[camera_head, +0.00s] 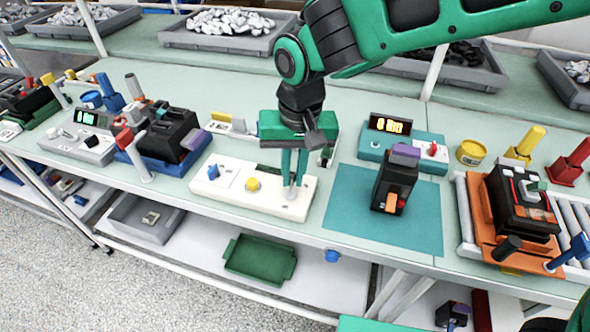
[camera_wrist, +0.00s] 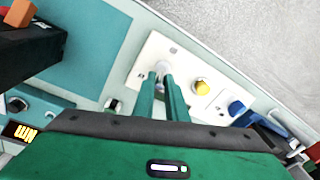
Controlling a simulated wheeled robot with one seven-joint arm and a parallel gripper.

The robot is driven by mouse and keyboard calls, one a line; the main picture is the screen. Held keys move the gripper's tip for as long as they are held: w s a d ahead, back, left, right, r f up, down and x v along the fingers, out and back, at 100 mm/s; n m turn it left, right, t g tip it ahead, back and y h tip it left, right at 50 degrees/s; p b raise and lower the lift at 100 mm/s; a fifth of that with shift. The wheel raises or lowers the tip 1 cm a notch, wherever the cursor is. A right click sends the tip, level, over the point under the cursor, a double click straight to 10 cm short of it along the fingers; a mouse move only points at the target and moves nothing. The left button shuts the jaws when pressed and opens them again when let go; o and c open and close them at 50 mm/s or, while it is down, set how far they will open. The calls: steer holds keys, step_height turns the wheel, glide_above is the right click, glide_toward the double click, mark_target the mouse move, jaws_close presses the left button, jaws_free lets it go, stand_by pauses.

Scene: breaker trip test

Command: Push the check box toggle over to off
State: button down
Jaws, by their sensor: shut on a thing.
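The white check box (camera_head: 232,196) lies on the bench in front of my arm, with a yellow button (camera_head: 252,184) near its middle. It also shows in the wrist view (camera_wrist: 180,53), with the yellow button (camera_wrist: 201,87) beside my fingers. My gripper (camera_head: 292,184) points down at the right end of the box. In the wrist view its green fingers (camera_wrist: 163,80) are close together around the small pale toggle (camera_wrist: 162,67). The fingers hide most of the toggle, so I cannot tell which way it leans.
Right of the box, a black breaker (camera_head: 391,187) stands on a teal mat (camera_head: 350,230), with a teal meter box (camera_head: 428,160) behind it. A blue-based breaker fixture (camera_head: 165,140) stands to the left. The bench's front edge runs close before the box.

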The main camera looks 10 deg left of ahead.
mark_target(290, 189)
steer(key=s+t, duration=0.1)
steer(key=t, duration=0.1)
steer(key=s+t, duration=0.1)
steer(key=t, duration=0.1)
steer(key=shift+s+a+t, duration=0.1)
steer(key=shift+s+t, duration=0.2)
steer(key=shift+t, duration=0.1)
steer(key=t, duration=0.1)
steer(key=s+t, duration=0.1)
steer(key=shift+s+a+f+t, duration=0.1)
steer(key=shift+f+t, duration=0.2)
steer(key=shift+t, duration=0.1)
steer(key=shift+s+f+t+h, duration=0.2)
steer(key=shift+s+t+h, duration=0.1)
steer(key=shift+t, duration=0.4)
steer(key=c, duration=1.8)
jaws_free()
steer(key=v, duration=1)
steer(key=shift+s, duration=0.35)
steer(key=shift+r, duration=0.1)
